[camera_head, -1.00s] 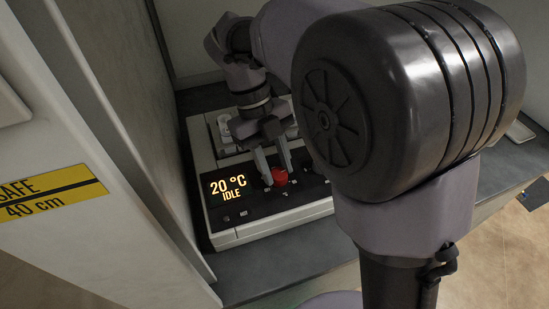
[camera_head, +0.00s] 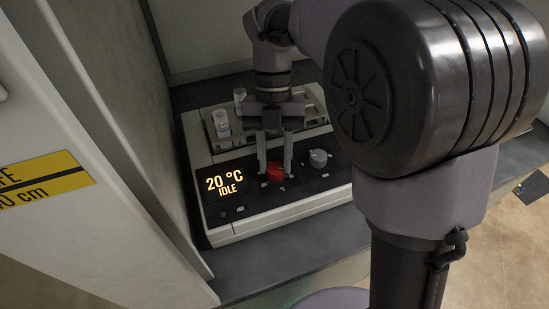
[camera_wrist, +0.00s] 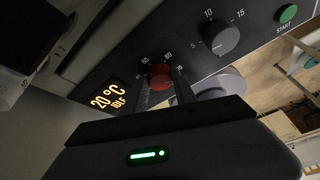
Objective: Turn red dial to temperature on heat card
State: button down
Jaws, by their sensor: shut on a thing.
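The red dial (camera_head: 275,172) sits on the black front panel of the white heating machine (camera_head: 240,233). My gripper (camera_head: 274,172) reaches down from above, with its two fingers shut on either side of the red dial. In the wrist view the red dial (camera_wrist: 159,76) shows between the fingertips, with scale numbers around it. The display (camera_head: 226,184) reads 20 °C and IDLE. No heat card can be made out in these frames.
A grey dial (camera_head: 318,158) sits to the right of the red one. A green START button (camera_wrist: 288,13) shows in the wrist view. White-capped vials (camera_head: 221,122) stand in the machine's top behind the panel. A cabinet wall (camera_head: 150,130) rises close on the left.

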dwell(0.4)
jog(key=c, duration=1)
grip_release()
jog(key=p+v, duration=1.1)
jog(key=v, duration=0.6)
jog(key=shift+d+r, duration=0.2)
